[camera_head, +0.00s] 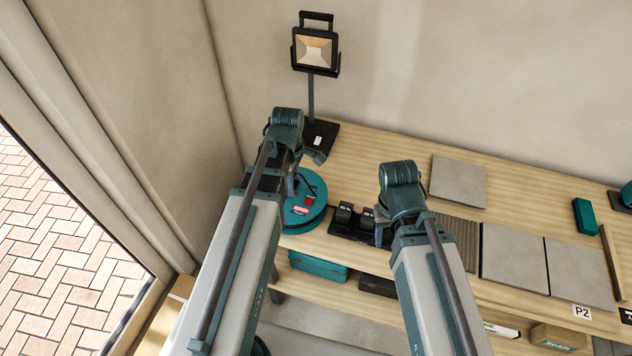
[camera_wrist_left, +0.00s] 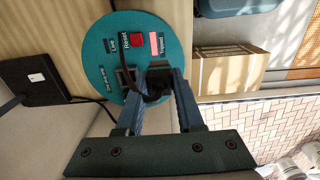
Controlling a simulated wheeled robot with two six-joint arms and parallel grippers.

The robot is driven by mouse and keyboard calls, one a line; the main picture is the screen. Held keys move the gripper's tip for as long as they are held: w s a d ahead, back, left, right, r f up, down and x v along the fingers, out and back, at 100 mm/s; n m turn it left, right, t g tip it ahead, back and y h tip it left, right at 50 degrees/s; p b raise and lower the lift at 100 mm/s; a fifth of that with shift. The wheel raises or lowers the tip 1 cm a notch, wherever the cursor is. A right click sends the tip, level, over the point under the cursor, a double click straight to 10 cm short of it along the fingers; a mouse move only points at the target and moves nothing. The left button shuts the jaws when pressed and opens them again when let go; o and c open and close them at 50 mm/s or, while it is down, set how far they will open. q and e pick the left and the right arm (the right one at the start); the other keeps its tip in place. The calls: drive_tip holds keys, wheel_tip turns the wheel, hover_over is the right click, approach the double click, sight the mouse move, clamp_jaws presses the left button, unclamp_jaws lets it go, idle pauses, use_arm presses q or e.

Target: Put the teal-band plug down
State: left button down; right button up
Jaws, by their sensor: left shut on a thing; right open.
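My left gripper (camera_wrist_left: 158,85) is shut on a black plug (camera_wrist_left: 157,83) with a black cable in the left wrist view. The plug is over the face of a round teal reel (camera_wrist_left: 98,60), close to a grey socket; I cannot tell whether it touches. No teal band shows on it. The reel has a red Reset switch (camera_wrist_left: 137,40) and a pink Tripped mark (camera_wrist_left: 156,43). In the head view, the reel (camera_head: 318,190) stands on the bench, partly behind my left arm, which mostly hides that gripper. My right gripper (camera_head: 381,236) is open by a black rack (camera_head: 345,235).
A work lamp (camera_head: 315,52) stands on a black base (camera_head: 321,136) behind the reel. Grey tiles (camera_head: 514,256) and a teal block (camera_head: 584,216) lie to the right on the bench. A teal case (camera_head: 318,266) is on the shelf below. Bare wood (camera_head: 385,150) lies behind the rack.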

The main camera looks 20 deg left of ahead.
use_arm(q)
drive_tip(key=w+d+f+b, duration=0.3)
drive_tip(key=w, duration=0.9)
drive_tip(key=w+d+f+b, duration=0.2)
drive_tip(key=w+f, duration=0.1)
drive_tip(key=w, duration=0.9)
wheel_tip(320, 180, down, 6)
drive_tip(key=b, duration=0.6)
drive_tip(key=shift+f, duration=0.2)
drive_tip(key=shift+f, duration=0.1)
wheel_tip(320, 180, down, 4)
drive_tip(key=b, duration=0.4)
drive_tip(key=shift+r, duration=0.25)
drive_tip(key=shift+f, duration=0.15)
drive_tip(key=c, duration=0.5)
unclamp_jaws()
drive_tip(key=shift+c, duration=0.2)
